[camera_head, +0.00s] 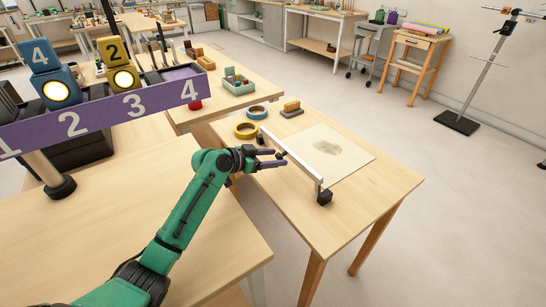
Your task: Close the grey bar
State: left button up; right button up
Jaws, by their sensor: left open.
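The grey bar (300,165) is a slim, straight metal bar with a dark block at its near end. It runs slantwise on the light wooden table at the right, along the left side of a pale sheet (326,150) with a grey smudge. My left gripper (283,159) is open and empty, its dark fingers pointing right at the bar's left side, near its middle. Whether the fingertips touch the bar I cannot tell. My right gripper is not in view.
A yellow tape roll (246,130), a blue tape roll (257,112) and a wooden-topped block (291,109) lie behind the bar. A purple numbered rack (105,110) stands at the left. The table's near right part is clear.

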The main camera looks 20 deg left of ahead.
pick_arm(q)
jog(key=shift+c, duration=0.3)
grip_shut()
dwell(1.1)
